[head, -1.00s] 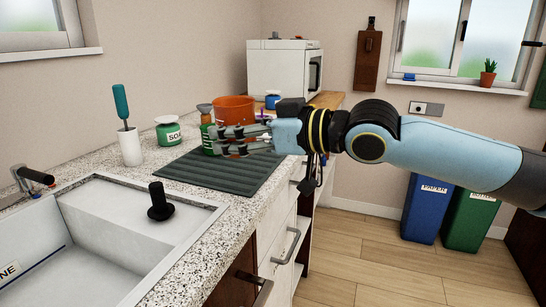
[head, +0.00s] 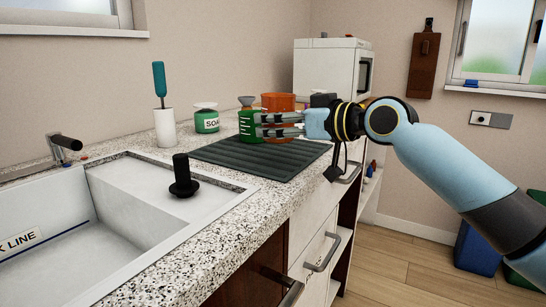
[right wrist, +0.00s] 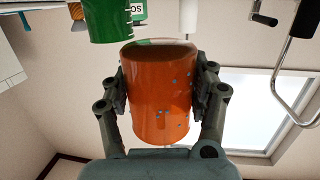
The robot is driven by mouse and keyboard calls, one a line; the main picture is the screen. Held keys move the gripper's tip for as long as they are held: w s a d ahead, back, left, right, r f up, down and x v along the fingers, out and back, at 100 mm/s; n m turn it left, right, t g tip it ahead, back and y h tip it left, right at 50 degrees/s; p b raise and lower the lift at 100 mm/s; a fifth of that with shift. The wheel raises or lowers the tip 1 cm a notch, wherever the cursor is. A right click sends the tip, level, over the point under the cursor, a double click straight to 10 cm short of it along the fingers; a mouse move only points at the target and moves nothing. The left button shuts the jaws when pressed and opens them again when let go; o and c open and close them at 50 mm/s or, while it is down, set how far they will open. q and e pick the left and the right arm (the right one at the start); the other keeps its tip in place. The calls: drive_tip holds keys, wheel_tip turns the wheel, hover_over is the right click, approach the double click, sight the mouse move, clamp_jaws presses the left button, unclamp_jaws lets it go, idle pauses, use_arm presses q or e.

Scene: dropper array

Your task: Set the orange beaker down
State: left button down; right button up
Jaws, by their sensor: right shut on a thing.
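The orange beaker (head: 279,101) is at the far part of the dark ribbed mat (head: 225,155), right of a green marked vessel (head: 249,128). My right gripper (head: 262,125) reaches in from the right, its fingers across the front of the beaker's lower part. In the right wrist view, the fingers (right wrist: 160,88) press on both sides of the orange beaker (right wrist: 160,110). The fingers hide the beaker's base in the head view, so I cannot tell whether it touches the mat. My left gripper is not in view.
A soap pot (head: 206,119) and a white brush holder (head: 164,128) stand left of the mat. The sink (head: 110,215) with a black plug (head: 182,178) is nearer. A white microwave (head: 330,70) stands behind. The mat's near part is clear.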

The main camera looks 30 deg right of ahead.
sight(273, 162)
drive_tip(key=shift+w+a+f, duration=0.3)
drive_tip(key=shift+w+f, duration=0.2)
drive_tip(key=shift+w, duration=0.15)
drive_tip(key=shift+f+b, duration=0.6)
drive_tip(key=shift+f, duration=1.35)
drive_tip(key=shift+f, duration=0.2)
drive_tip(key=o, duration=1.3)
drive_tip(key=shift+r, duration=0.1)
